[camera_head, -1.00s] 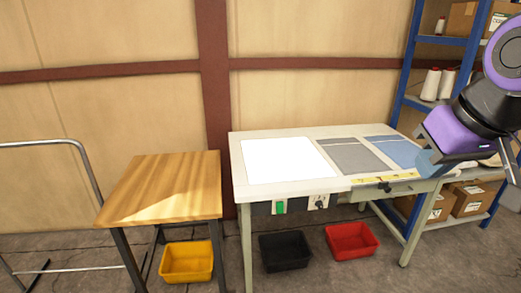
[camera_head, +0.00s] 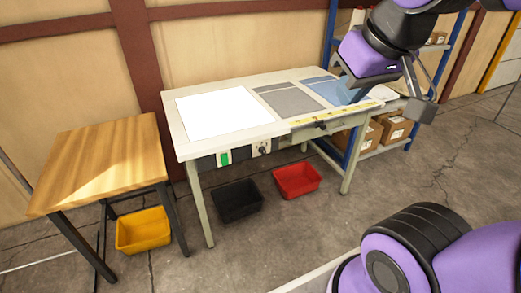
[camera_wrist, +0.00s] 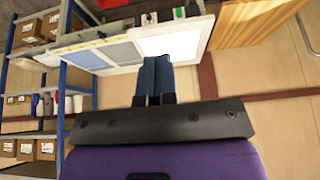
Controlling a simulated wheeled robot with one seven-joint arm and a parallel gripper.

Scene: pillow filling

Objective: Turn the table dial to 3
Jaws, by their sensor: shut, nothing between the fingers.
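The table dial (camera_head: 262,149) is a small dark knob on a pale plate, on the front panel under the worktable's (camera_head: 182,141) front edge. It sits right of a green switch (camera_head: 224,158). The number it points at is too small to read. In the upside-down wrist view the dial (camera_wrist: 148,18) shows near the top, beside the green switch. My gripper (camera_wrist: 153,64) is shut and empty, its dark blue fingers side by side. In the head view it is at upper right, near the table's right end, well apart from the dial.
On the worktable are a white panel (camera_head: 222,113), a grey cloth (camera_head: 288,99) and a blue cloth (camera_head: 322,90). A wooden table (camera_head: 105,150) stands left. Black (camera_head: 238,203), red (camera_head: 297,181) and yellow (camera_head: 143,232) bins sit on the floor. Open floor lies in front.

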